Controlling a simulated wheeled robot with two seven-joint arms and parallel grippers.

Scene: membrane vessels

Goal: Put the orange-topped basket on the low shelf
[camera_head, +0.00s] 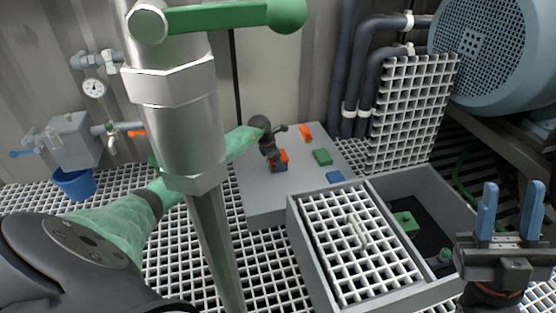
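A small orange-topped item (281,155) with a blue lower part is on a low grey platform (262,200). I cannot tell whether it is the basket, or whether the platform is the low shelf. My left gripper (272,162) reaches in from the left in a green sleeve. It is right at this item and hides part of it; its fingers are too small and dark to read. My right gripper (511,212) is at the lower right with two blue fingers apart and nothing between them.
An orange block (305,132), a green block (322,157) and a blue block (334,177) lie on the platform. A grey bin (308,250), partly covered by a white grating (350,235), stands in front, with green items inside. A large vertical pipe (180,130) blocks the left-centre view.

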